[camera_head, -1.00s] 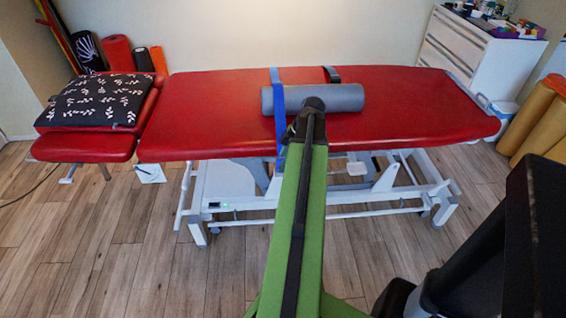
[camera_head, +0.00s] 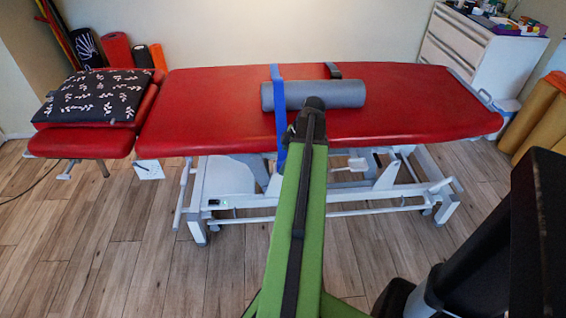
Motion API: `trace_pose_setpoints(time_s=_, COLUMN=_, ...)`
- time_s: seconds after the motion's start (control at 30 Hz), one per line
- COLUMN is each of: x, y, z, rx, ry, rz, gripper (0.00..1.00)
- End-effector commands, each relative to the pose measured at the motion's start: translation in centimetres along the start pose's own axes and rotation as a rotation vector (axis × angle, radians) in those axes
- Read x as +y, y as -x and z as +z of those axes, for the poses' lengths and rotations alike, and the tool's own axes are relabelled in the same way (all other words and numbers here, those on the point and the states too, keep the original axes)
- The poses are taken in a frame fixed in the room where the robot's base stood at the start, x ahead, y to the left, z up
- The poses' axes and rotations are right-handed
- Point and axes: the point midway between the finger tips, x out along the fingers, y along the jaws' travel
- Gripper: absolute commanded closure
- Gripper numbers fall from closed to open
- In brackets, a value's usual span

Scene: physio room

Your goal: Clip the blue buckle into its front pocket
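A blue strap (camera_head: 280,118) runs across the red treatment table (camera_head: 215,108) and over the left part of a grey roller (camera_head: 340,94), then hangs down past the near edge. I cannot make out the blue buckle or its front pocket. My green arm reaches forward from the bottom of the view. Its dark end, with my gripper (camera_head: 312,106), appears in front of the roller, just right of the blue strap. The fingers are too small and dark to tell open from shut, and whether they touch anything is unclear.
A black strap (camera_head: 333,70) lies at the table's far edge behind the roller. A patterned black cushion (camera_head: 92,97) rests on the red head section. A white drawer cabinet (camera_head: 468,48) and orange rolls (camera_head: 540,118) stand at right.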

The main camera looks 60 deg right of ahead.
Motion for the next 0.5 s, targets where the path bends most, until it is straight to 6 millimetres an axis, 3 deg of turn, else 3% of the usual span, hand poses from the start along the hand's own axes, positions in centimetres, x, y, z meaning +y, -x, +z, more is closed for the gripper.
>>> trace_pose_setpoints(time_s=0.13, x=0.1, y=0.3, z=0.0, rx=0.000, ry=0.000, rz=0.002, gripper=0.39)
trace_pose_setpoints(time_s=0.23, x=0.1, y=1.6, z=-0.2, rx=0.000, ry=-0.001, rz=0.003, gripper=0.39)
trace_pose_setpoints(time_s=0.5, x=0.1, y=8.3, z=-0.4, rx=0.000, ry=-0.002, rz=0.002, gripper=0.39)
